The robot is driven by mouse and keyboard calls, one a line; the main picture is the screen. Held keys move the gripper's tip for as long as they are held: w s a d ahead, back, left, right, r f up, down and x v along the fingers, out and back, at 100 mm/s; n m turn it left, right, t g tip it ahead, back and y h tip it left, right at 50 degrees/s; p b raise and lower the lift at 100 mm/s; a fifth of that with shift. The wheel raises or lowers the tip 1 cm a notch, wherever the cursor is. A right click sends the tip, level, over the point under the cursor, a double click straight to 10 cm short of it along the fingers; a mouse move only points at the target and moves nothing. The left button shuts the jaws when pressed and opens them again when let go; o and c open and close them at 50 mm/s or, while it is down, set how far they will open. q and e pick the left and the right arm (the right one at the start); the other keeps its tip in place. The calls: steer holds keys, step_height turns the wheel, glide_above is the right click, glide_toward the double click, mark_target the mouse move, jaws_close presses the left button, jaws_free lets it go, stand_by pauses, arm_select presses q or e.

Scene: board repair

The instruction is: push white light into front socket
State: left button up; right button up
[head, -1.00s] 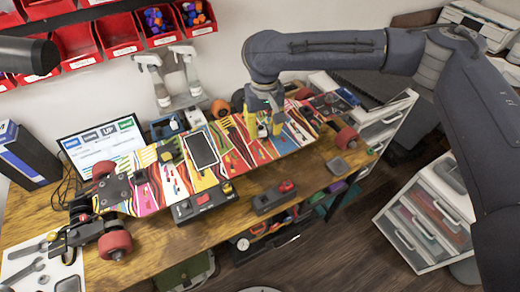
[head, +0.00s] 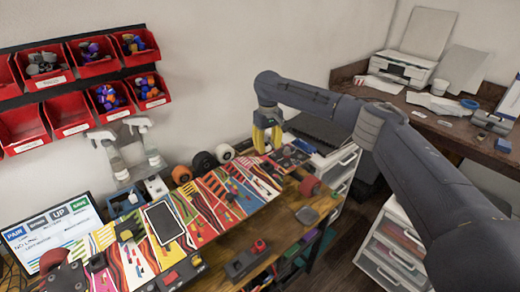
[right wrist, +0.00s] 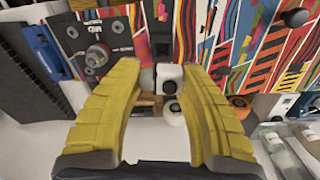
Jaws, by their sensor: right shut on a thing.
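The light cannot be made out in the head view. The deck also shows in the right wrist view (right wrist: 222,30), beyond the fingertips. I cannot tell which spot is the front socket. My left gripper is not in view.
Spray bottles (head: 145,143) stand by the wall under red bins (head: 74,116). A monitor (head: 45,230) is at left, a drawer unit (head: 392,250) at right.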

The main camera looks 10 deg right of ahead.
steer(key=shift+f, duration=0.2)
glide_above(267, 167)
steer(key=shift+s+f, duration=0.1)
steer(key=shift+f, duration=2.35)
steer(key=shift+f, duration=1.05)
stand_by(1.7)
steer(key=o, duration=1.6)
steer(key=shift+r, duration=1.5)
